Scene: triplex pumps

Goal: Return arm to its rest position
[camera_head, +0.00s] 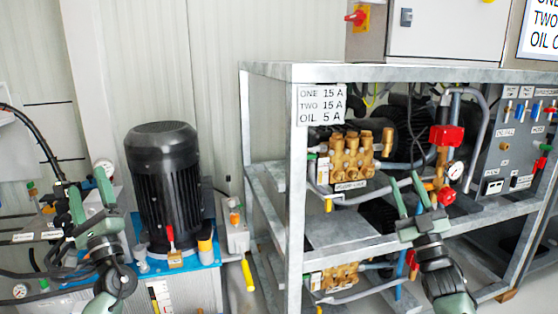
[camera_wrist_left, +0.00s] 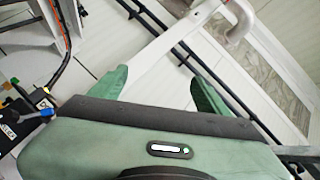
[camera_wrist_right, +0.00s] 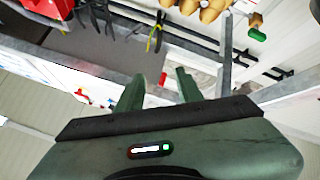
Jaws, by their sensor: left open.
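My left gripper (camera_head: 91,190) is at the left of the head view, in front of the black motor's left side, with its fingers pointing up. In the left wrist view its two green fingers (camera_wrist_left: 158,88) stand wide apart with nothing between them. My right gripper (camera_head: 408,186) is at the right, in front of the metal pump frame, fingers pointing up. In the right wrist view its fingers (camera_wrist_right: 156,88) are a smaller distance apart with a gap between them. It holds nothing that I can see.
A black motor (camera_head: 163,180) stands on a blue base. A grey metal frame (camera_head: 271,70) holds brass pumps (camera_head: 350,152), red-capped valves (camera_head: 445,136) and a gauge (camera_head: 455,170). A control panel (camera_head: 505,135) is at the right. Hoses and pipes surround the left gripper.

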